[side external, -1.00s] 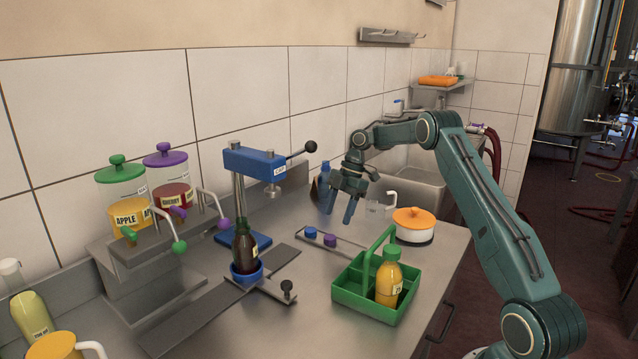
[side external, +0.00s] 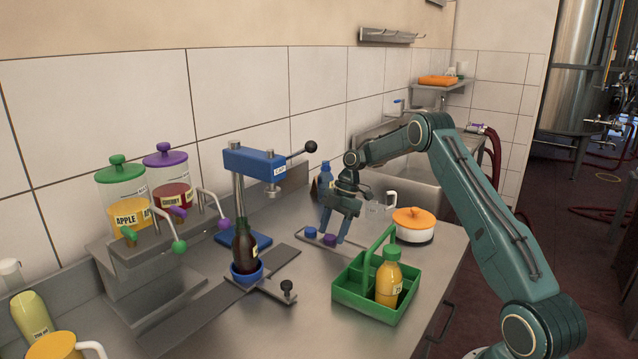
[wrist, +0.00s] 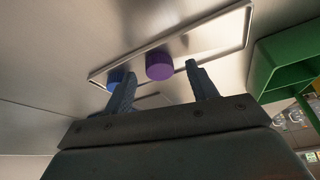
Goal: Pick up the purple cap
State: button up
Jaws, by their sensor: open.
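The purple cap (side external: 330,240) sits on a narrow metal tray (side external: 352,253), to the right of a blue cap (side external: 310,232). In the wrist view the purple cap (wrist: 159,66) shows between the two fingers, a little beyond their tips, and the blue cap (wrist: 115,78) is partly hidden behind the left finger. My gripper (side external: 333,240) is open and empty, pointing down at the tray close to the purple cap. It also shows in the wrist view (wrist: 160,74). I cannot tell whether a finger touches the cap.
A green carrier (side external: 355,292) with an orange bottle (side external: 389,280) stands just right of the tray. A white pot with an orange lid (side external: 414,218) and a clear jug (side external: 378,208) stand behind. The blue capping press (side external: 252,165) holding a dark bottle (side external: 245,248) is at left.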

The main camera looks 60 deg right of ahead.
jog(key=shift+a+f, duration=0.15)
jog(key=shift+f, duration=0.2)
jog(key=c, duration=0.9)
